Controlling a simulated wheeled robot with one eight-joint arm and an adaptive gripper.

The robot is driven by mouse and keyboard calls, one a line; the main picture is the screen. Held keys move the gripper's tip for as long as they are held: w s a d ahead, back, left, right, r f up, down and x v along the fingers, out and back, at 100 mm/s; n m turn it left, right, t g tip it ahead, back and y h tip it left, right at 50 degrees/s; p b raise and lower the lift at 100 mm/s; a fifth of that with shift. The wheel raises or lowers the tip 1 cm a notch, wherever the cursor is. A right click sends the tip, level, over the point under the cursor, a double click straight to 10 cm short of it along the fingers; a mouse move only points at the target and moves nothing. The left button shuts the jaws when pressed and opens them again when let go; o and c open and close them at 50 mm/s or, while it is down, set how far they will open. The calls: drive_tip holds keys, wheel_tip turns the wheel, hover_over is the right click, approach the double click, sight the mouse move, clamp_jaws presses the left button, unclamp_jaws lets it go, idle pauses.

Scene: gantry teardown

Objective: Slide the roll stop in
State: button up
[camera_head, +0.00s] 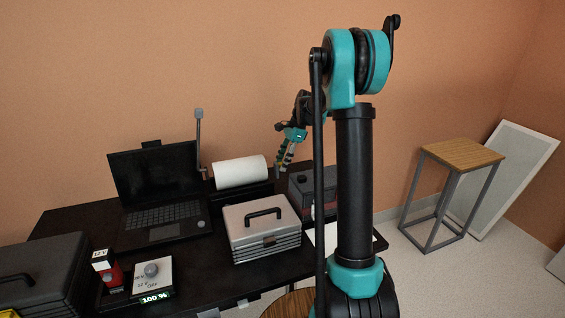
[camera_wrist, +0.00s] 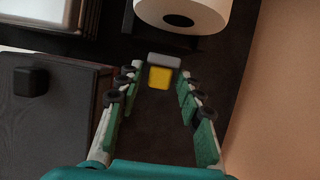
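The white paper roll (camera_head: 240,172) lies on its side on the dark desk, and its end with a dark core hole shows at the top of the wrist view (camera_wrist: 182,14). A small yellow block with a grey bar along its far edge (camera_wrist: 160,78), seemingly the roll stop, sits just below the roll's end in the wrist view. My gripper (camera_head: 286,157) is to the right of the roll. Its fingers (camera_wrist: 159,88) are open, one on each side of the yellow block, with visible gaps. I cannot tell how deep the block lies between them. The block is not distinguishable in the head view.
A dark box with a black knob (camera_wrist: 32,82) stands left of my fingers in the wrist view. A grey toolbox (camera_head: 262,230), a laptop (camera_head: 155,185) and a control box (camera_head: 152,275) are on the desk. The orange wall (camera_wrist: 285,100) is close on the right.

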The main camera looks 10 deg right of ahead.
clamp_jaws()
drive_tip(key=a, duration=0.3)
drive_tip(key=shift+s+a, duration=0.4)
drive_tip(key=shift+o, duration=1.4)
unclamp_jaws()
drive_tip(key=shift+a, duration=0.1)
drive_tip(key=shift+r, duration=0.1)
drive_tip(key=v, duration=1.2)
